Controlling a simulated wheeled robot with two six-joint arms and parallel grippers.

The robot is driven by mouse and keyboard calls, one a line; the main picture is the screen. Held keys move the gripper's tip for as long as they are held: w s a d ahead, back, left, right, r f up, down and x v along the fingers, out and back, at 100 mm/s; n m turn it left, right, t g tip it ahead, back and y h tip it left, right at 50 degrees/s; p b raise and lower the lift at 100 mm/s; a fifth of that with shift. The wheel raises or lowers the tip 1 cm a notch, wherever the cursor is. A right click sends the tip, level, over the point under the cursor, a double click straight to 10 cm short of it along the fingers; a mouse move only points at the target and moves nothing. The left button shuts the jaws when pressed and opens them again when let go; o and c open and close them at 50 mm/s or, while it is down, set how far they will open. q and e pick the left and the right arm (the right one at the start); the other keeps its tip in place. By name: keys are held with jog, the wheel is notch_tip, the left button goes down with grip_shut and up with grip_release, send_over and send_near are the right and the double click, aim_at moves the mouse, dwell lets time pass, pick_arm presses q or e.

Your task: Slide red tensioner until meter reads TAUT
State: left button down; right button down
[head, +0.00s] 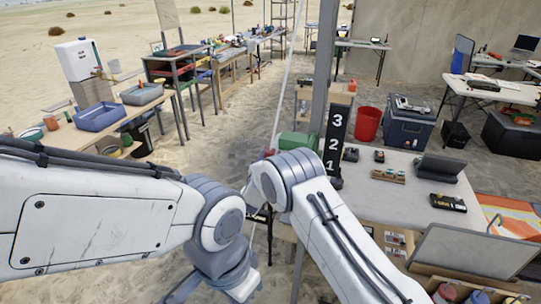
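A thin pale line (285,85) runs down from the top of the picture to behind the wrist of my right arm. A small red piece (268,153) shows beside it, just above that wrist; it may be the red tensioner, but it is mostly hidden. A dark part, perhaps my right gripper (262,215), shows just below that wrist; its fingers are too small and covered to read. My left arm bends down at the lower middle, and its gripper is not visible. I see no readable meter or TAUT reading.
A black board with 3, 2, 1 (338,140) stands by a grey post (324,65). A grey-topped table (400,215) at right holds small devices. A red bin (368,123) and blue cooler (406,128) stand beyond.

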jog(key=shift+r, duration=0.1)
dwell(0.8)
jog(key=r, duration=0.2)
jog(key=shift+d+r, duration=0.25)
jog(key=shift+r, duration=0.1)
jog(key=shift+c, duration=2.2)
grip_release()
jog(key=shift+s+f, duration=0.1)
jog(key=shift+s+a, duration=0.15)
jog(key=shift+s, duration=0.25)
jog(key=b+v, duration=0.4)
jog(key=v, duration=0.5)
jog(key=shift+s, duration=0.3)
